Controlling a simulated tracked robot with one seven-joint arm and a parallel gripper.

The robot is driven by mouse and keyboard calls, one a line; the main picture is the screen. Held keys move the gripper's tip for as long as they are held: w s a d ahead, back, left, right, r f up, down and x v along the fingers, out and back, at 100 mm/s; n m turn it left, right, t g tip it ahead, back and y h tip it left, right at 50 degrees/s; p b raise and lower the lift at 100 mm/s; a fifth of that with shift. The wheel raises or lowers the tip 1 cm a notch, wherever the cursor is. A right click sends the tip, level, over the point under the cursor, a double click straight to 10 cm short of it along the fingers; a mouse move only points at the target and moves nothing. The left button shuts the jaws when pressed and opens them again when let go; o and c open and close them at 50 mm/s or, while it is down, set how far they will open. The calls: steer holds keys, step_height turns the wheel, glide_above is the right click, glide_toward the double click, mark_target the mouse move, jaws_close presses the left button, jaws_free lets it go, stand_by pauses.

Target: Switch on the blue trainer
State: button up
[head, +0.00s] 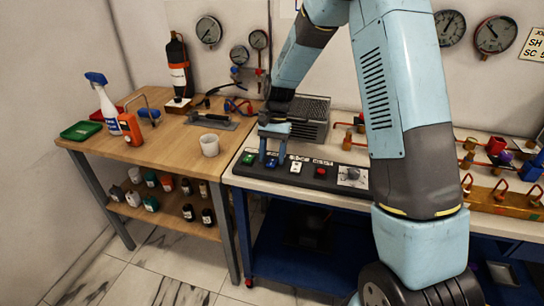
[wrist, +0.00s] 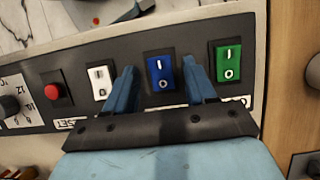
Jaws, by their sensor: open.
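A blue rocker switch (wrist: 160,72) with I and O marks sits in a dark control panel (head: 340,182). In the wrist view it lies between a green rocker (wrist: 228,60) and a white rocker (wrist: 99,80). My gripper (wrist: 158,68) is open and empty, its two fingers on either side of the blue rocker. In the head view my gripper (head: 272,155) points down over the panel's left part, and the blue rocker (head: 272,162) shows between the fingers. Whether the fingertips touch the panel, and which half of the rocker is pressed, I cannot tell.
A red button (wrist: 53,91) and a dial (wrist: 8,106) share the panel. A grey vented box (head: 308,122) stands behind it. A wooden bench at left holds a white cup (head: 209,145) and a spray bottle (head: 103,105). Pipe valves (head: 497,145) stand at right.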

steer(key=shift+s+f, duration=0.1)
steer(key=shift+f, duration=0.15)
steer(key=shift+c, duration=0.3)
jaws_close()
steer(key=shift+s+a+t+h, duration=0.1)
steer(key=shift+s+t+h, duration=0.15)
steer(key=shift+t, duration=0.45)
steer(key=shift+s+a+t+h, duration=0.15)
steer(key=shift+t+h, duration=0.1)
steer(key=shift+t, duration=0.45)
steer(key=shift+o, duration=0.3)
jaws_free()
steer(key=shift+d, duration=0.1)
